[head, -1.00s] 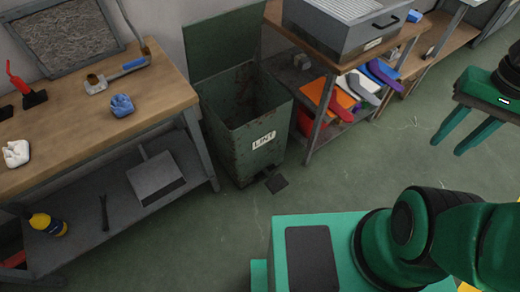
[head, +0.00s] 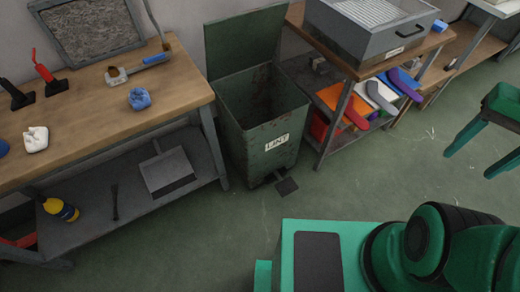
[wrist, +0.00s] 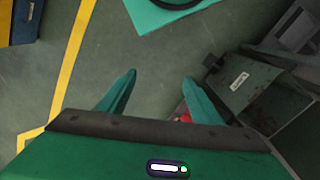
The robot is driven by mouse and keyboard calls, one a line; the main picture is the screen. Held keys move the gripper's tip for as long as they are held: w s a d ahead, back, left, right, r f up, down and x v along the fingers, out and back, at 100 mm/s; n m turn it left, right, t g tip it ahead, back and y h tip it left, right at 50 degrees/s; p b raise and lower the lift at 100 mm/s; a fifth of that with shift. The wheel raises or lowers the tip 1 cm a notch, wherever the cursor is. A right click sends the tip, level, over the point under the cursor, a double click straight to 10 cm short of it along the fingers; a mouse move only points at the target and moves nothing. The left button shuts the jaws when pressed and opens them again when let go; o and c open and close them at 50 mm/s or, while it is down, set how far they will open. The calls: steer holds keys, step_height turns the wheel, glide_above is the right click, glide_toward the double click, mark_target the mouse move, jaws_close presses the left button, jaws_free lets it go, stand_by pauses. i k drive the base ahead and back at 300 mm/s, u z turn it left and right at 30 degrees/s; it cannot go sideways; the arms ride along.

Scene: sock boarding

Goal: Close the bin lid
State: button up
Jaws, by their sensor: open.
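The green metal bin (head: 265,145) labelled LINT stands on the floor between two benches in the head view. Its lid (head: 244,43) is raised upright at the back, and the inside is dark and open. A dark foot pedal (head: 286,186) sticks out at the bin's front base. The bin (wrist: 262,92) also shows at the right of the wrist view. My gripper (head: 468,162) is at the right edge of the head view, well away from the bin. In the wrist view my gripper (wrist: 158,82) has its fingers spread apart with nothing between them.
A wooden workbench (head: 95,108) stands left of the bin, with blue and white crumpled cloths on it. A bench (head: 345,70) with a grey metal box (head: 372,35) and coloured items stands to the right. The floor (head: 400,160) in front of the bin is clear.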

mark_target(236, 43)
steer(key=k, duration=1.1)
steer(key=u, duration=0.65)
steer(key=i, duration=2.1)
steer(key=z, duration=0.55)
steer(key=k, duration=0.7)
steer(key=z, duration=0.15)
